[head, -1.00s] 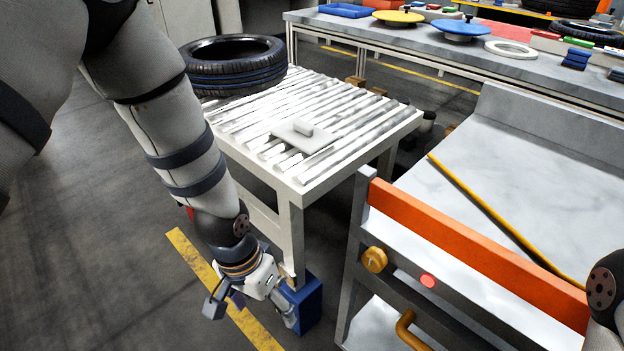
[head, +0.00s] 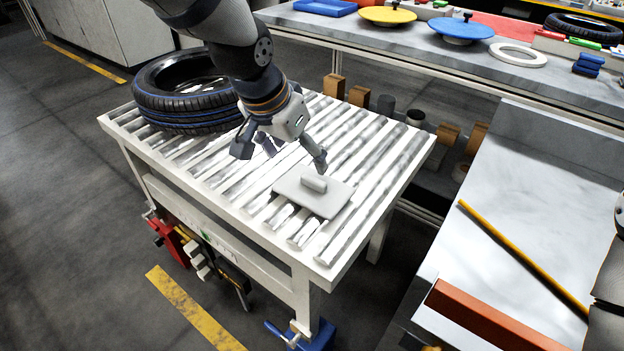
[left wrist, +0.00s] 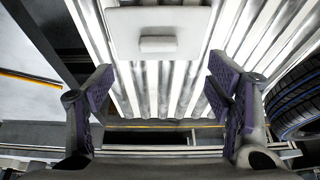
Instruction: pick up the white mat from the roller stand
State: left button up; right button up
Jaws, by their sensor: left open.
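The white mat (head: 332,203) lies flat on the rollers of the roller stand (head: 306,271), near its front right corner. It has a raised white handle block (head: 314,183) on top. In the left wrist view the mat (left wrist: 185,22) and its handle (left wrist: 158,44) are at the top centre, beyond my fingertips. My left gripper (head: 283,158) is open and empty, above the rollers just behind and left of the mat. In the left wrist view its purple-padded fingers (left wrist: 160,88) are spread wide.
A black tyre (head: 187,100) lies on the stand's rear left. A grey bench (head: 560,200) with an orange edge and a yellow rod stands at the right. A long table (head: 400,38) with coloured discs runs behind. The rollers in front of the tyre are clear.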

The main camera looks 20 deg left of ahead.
aim_at(314, 179)
pick_arm(q)
jog(key=x, duration=0.3)
jog(key=b+x, duration=0.1)
jog(key=x, duration=0.5)
jog(key=shift+w+d+f, duration=0.2)
jog(key=shift+w+d, duration=0.1)
jog(key=shift+r, duration=0.15)
pick_arm(e)
jog(key=shift+s+f+g, duration=0.5)
jog(key=shift+s+f, duration=0.65)
jog(key=shift+s, duration=0.05)
pick_arm(q)
jog(key=c, duration=1.1)
